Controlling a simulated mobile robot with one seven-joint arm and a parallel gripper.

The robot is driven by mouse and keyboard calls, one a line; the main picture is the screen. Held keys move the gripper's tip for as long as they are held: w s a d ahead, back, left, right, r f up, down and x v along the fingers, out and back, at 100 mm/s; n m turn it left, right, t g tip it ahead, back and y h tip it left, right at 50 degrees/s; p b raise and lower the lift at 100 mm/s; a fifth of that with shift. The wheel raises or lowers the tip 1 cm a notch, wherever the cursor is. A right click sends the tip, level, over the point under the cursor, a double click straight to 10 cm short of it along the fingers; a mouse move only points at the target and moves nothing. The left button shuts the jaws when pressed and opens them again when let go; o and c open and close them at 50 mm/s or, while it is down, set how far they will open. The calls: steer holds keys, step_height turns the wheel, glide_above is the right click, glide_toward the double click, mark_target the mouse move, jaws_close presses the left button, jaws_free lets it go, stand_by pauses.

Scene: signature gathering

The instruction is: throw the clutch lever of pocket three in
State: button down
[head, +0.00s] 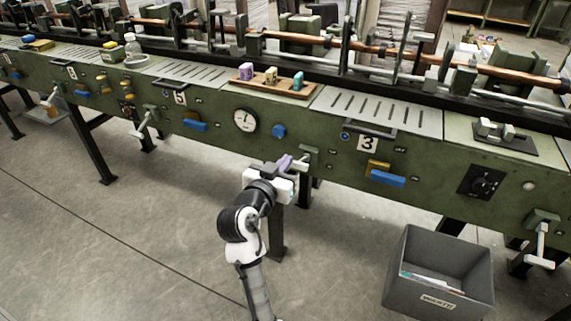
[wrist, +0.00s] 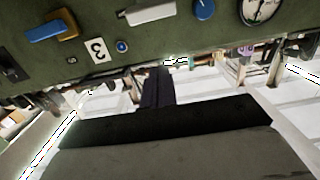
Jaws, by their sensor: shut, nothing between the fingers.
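My gripper (head: 285,162) is shut and empty, in front of the green machine front, left of the number 3 plate (head: 367,143). Its dark fingers (wrist: 155,88) show in the wrist view. A pale metal lever (head: 304,165) on a green bracket is just right of my fingertips; whether they touch is unclear. A blue handle (head: 387,179) on a yellow block is right of and below the plate. In the wrist view, the plate (wrist: 97,50), blue handle (wrist: 45,31) and a pale metal bar (wrist: 150,12) appear upside down. Which one is the clutch lever is not marked legibly.
A round gauge (head: 244,120) and blue knob (head: 279,131) are left of the lever. A grey bin (head: 440,275) stands on the floor at right. A machine leg (head: 277,230) is behind my arm. The floor at left is clear.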

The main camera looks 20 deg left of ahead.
steer(key=p, duration=0.2)
glide_above(294, 162)
steer(key=shift+d, duration=0.35)
steer(key=shift+s+f, duration=0.2)
steer(key=shift+f, duration=0.5)
steer(key=shift+s+f, duration=0.25)
steer(key=shift+f, duration=0.45)
steer(key=shift+s+f, duration=0.2)
steer(key=shift+f, duration=0.5)
